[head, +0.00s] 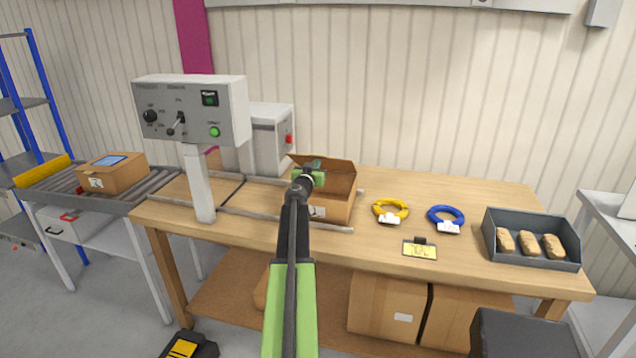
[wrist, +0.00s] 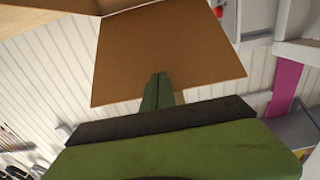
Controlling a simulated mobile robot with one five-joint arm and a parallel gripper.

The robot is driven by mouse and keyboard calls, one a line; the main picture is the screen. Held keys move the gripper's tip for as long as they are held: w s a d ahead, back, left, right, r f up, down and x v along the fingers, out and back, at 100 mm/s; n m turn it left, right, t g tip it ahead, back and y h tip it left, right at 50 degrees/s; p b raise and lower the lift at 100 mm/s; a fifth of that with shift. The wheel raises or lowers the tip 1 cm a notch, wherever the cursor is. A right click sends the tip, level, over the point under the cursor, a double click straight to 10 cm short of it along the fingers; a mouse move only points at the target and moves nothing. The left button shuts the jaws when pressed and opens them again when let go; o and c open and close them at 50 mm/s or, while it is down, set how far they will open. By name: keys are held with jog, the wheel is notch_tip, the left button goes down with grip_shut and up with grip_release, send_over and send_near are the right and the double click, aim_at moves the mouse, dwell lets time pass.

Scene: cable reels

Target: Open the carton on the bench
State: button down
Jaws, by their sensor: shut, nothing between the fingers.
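The brown carton (head: 338,208) stands on the wooden bench (head: 470,185), left of the cable coils, with a white label on its front. A brown flap (head: 340,173) stands raised and tilted at its back. My gripper (head: 314,166) is over the carton in front of this flap and hides part of it. In the wrist view the flap (wrist: 170,45) fills the upper middle, and my green fingers (wrist: 158,78) are together with nothing between them. I cannot tell whether the fingertips touch the flap. The inside of the carton is mostly hidden.
A control box (head: 192,108) on a post stands left of the carton. A yellow coil (head: 390,207), a blue coil (head: 445,214) and a grey tray (head: 505,258) are to the right. A roller conveyor (head: 62,190) carries another carton (head: 113,174). Bare bench top lies behind the coils.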

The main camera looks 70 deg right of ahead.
jog(key=shift+d+r, duration=0.1)
jog(key=shift+w+d+r+p, duration=0.1)
jog(key=shift+d+r+p, duration=0.9)
jog(key=shift+d, duration=0.3)
jog(key=shift+w+d+r+p, duration=0.1)
jog(key=shift+d+r+p, duration=0.9)
jog(key=shift+d, duration=0.35)
jog(key=shift+w+d+r+p, duration=0.1)
jog(key=shift+d+r+p, duration=0.9)
jog(key=shift+d, duration=0.3)
jog(key=shift+s, duration=0.1)
jog(key=d+r+p, duration=0.2)
jog(key=d, duration=0.7)
jog(key=shift+w+r, duration=0.2)
jog(key=shift+w, duration=0.05)
jog(key=a+r+p, duration=0.3)
jog(key=a, duration=0.9)
jog(key=shift+s, duration=0.35)
